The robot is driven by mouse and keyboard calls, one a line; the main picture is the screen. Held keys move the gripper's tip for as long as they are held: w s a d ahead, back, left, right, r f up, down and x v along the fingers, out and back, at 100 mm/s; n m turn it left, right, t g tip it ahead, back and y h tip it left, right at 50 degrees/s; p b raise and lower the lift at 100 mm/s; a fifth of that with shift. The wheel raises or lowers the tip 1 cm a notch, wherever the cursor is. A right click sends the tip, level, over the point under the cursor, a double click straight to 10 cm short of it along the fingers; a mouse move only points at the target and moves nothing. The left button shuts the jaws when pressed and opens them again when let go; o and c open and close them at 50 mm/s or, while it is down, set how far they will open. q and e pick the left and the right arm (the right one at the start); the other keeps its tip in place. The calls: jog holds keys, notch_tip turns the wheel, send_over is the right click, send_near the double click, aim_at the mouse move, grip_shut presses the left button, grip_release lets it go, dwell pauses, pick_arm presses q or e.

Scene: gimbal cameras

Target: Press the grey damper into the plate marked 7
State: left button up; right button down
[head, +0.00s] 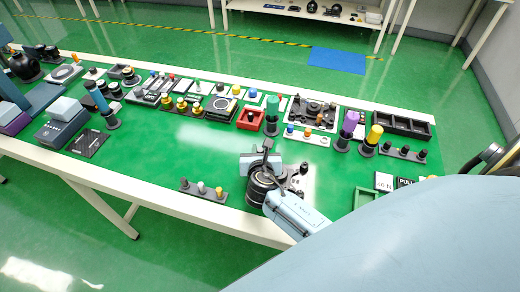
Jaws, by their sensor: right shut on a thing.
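My right gripper (266,148) is over the front middle of the green bench top, its arm coming in from the lower right. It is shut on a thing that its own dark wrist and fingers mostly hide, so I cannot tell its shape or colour. A dark plate (295,182) with small pieces lies just right of the gripper, partly covered. I cannot read a 7 on any plate. My left gripper is not in view.
A red tray (250,120), a teal-topped post (271,116) and a plate of dark parts (312,112) stand behind the gripper. Purple (347,130) and yellow (373,138) posts stand at right. The bench middle left of the gripper is clear.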

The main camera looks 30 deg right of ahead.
pick_arm(q)
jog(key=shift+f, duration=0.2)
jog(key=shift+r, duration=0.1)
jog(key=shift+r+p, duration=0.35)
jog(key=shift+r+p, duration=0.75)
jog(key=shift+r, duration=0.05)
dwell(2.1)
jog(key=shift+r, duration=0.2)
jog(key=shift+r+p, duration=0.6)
jog(key=shift+p, duration=0.2)
dwell(2.0)
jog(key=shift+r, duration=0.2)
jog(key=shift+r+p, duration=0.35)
jog(key=shift+p, duration=0.2)
dwell(0.7)
